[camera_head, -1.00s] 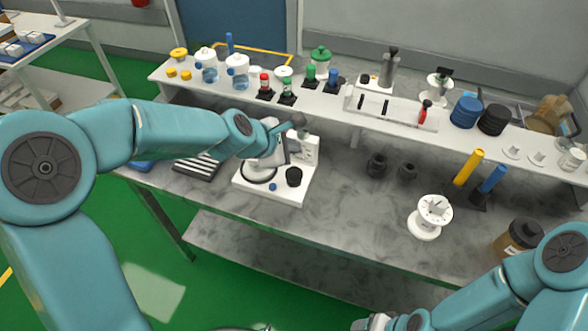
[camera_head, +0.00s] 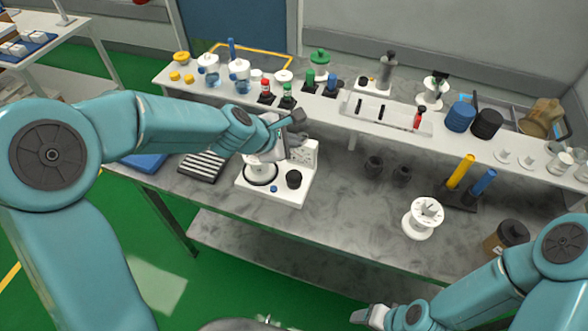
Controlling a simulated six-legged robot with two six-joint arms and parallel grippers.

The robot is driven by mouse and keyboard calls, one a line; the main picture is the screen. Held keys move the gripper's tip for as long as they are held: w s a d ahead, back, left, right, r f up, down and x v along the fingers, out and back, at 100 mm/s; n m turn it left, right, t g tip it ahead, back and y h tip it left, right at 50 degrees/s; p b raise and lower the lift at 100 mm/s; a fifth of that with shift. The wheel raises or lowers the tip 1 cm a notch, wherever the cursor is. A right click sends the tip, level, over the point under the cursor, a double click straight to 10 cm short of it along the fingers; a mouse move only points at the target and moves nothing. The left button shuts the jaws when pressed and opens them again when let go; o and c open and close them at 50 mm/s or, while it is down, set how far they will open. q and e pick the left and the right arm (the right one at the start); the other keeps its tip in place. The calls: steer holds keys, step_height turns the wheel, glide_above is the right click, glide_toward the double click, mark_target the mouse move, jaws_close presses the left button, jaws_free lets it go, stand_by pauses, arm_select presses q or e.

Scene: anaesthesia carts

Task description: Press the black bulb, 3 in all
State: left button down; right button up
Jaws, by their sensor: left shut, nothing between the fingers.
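The black bulb (camera_head: 293,179) stands on the front right of the white base (camera_head: 277,191) of a device on the grey bench. A small blue button (camera_head: 273,188) sits left of it. My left gripper (camera_head: 282,125) is shut and empty, above and behind the bulb, apart from it. It overlaps the device's upper part, so I cannot tell whether it touches that part. My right gripper (camera_head: 372,315) is low in the picture, in front of the bench and far from the bulb; its fingers are too small to judge.
A striped tray (camera_head: 204,166) lies left of the device. Two dark cups (camera_head: 374,166) and a white spool (camera_head: 423,217) stand to its right. The raised shelf (camera_head: 335,107) behind holds bottles and jars. The bench front between device and spool is clear.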

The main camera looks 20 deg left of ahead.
mark_target(292, 176)
arm_select(q)
steer(key=shift+f, duration=0.15)
step_height(292, 176, down, 9)
steer(key=b, duration=0.9)
steer(key=shift+r, duration=0.25)
stand_by(1.3)
steer(key=shift+f+b, duration=0.35)
steer(key=shift+f, duration=0.1)
